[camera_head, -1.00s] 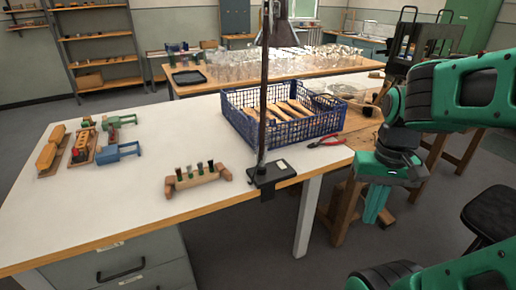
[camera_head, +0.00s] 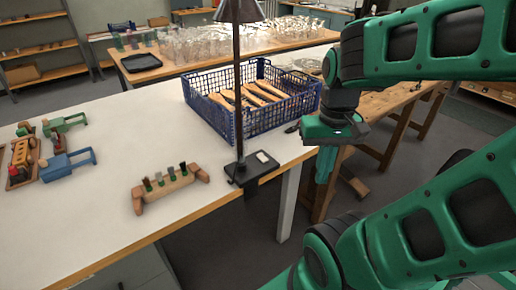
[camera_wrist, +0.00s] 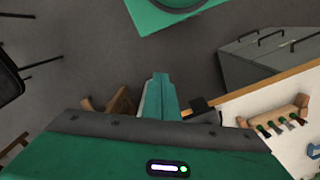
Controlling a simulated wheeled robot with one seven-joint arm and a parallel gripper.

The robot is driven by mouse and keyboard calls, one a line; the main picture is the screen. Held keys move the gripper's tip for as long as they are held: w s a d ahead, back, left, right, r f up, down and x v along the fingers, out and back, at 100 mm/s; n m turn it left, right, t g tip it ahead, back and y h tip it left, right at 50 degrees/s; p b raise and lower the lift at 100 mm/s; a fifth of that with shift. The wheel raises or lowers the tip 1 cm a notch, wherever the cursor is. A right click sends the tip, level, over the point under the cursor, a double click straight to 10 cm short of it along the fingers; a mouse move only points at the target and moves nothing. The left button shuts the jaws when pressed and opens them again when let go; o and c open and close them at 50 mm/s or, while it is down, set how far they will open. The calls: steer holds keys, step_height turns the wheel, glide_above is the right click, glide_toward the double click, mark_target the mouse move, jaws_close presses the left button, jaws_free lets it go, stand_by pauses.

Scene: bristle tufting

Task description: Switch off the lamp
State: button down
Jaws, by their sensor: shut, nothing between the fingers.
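The lamp has a dark shade (camera_head: 240,11) and a thin dark pole (camera_head: 238,95). Its black base (camera_head: 240,178) sits at the front edge of the white table (camera_head: 95,150). A small white switch (camera_head: 263,157) shows on the base top. My gripper (camera_head: 322,178) is to the right of the base, past the table edge, pointing down with its green fingers together and empty. In the wrist view the closed fingers (camera_wrist: 162,78) point over the floor, and a black part (camera_wrist: 199,106), apparently the lamp base, lies right of them. The switch cannot be made out there.
A blue crate (camera_head: 270,120) with wooden handles stands behind the lamp. A wooden rack (camera_head: 168,184) with several dark pieces is left of the base. Blue and green clamp-like tools (camera_head: 68,165) lie far left. A wooden bench (camera_head: 395,105) stands at the right.

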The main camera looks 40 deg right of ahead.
steer(key=r+n+t, duration=0.2)
steer(key=n, duration=2.3)
glide_above(260, 155)
steer(key=s, duration=0.2)
steer(key=shift+f, duration=0.15)
steer(key=f, duration=0.4)
steer(key=w+f, duration=0.1)
steer(key=f, duration=0.9)
steer(key=shift+w, duration=0.3)
